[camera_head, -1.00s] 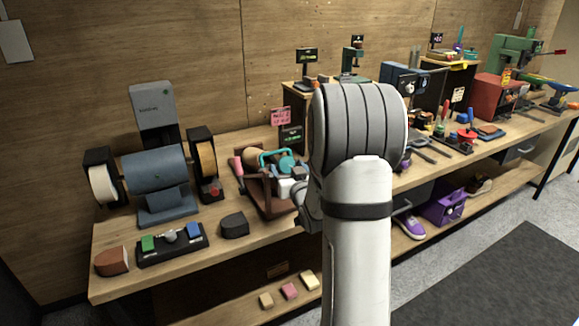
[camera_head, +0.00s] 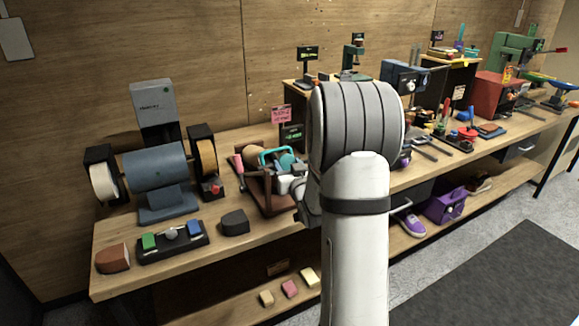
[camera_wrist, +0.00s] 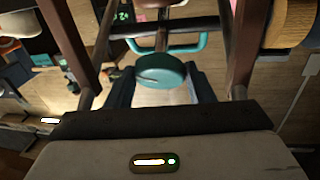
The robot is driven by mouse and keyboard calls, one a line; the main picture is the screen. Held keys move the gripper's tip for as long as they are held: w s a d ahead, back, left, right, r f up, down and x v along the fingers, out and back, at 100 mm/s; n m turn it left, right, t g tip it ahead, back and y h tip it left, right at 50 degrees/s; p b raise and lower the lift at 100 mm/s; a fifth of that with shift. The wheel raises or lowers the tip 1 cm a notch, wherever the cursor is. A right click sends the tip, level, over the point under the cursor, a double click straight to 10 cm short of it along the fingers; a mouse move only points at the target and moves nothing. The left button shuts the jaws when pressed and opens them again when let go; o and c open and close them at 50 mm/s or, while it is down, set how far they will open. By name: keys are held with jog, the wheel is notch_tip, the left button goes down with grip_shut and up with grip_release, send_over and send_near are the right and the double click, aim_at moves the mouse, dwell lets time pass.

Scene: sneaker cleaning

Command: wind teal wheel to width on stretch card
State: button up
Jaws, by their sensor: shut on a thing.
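The teal wheel (camera_wrist: 160,80) shows in the wrist view just ahead of my gripper (camera_wrist: 160,88), between its dark fingers. My gripper is shut on the teal wheel. A teal bar (camera_wrist: 185,47) runs behind the wheel on the same device. In the head view the teal wheel (camera_head: 287,162) and its brown stand (camera_head: 270,198) sit on the bench, partly hidden by my arm. The stretch card may be the pink card (camera_head: 281,114) behind the stand; its writing is too small to read. A small dark display (camera_head: 291,133) with green digits stands below it.
A blue-grey grinder (camera_head: 158,168) with wheels at both ends stands left on the bench (camera_head: 118,278). A button box (camera_head: 172,245) and a dark block (camera_head: 235,222) sit in front. Tools and machines crowd the bench to the right.

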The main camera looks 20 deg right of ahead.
jog(key=shift+d+f+n+b, duration=0.1)
jog(key=shift+f+n+b, duration=0.25)
jog(key=shift+b, duration=0.8)
jog(key=shift+r+n+y, duration=0.2)
jog(key=shift+n+y, duration=0.05)
jog(key=shift+y, duration=0.05)
jog(key=shift+r, duration=0.15)
jog(key=o, duration=1)
jog(key=shift+c, duration=0.2)
jog(key=s+b, duration=0.1)
jog(key=s, duration=0.6)
jog(key=shift+s+a, duration=0.4)
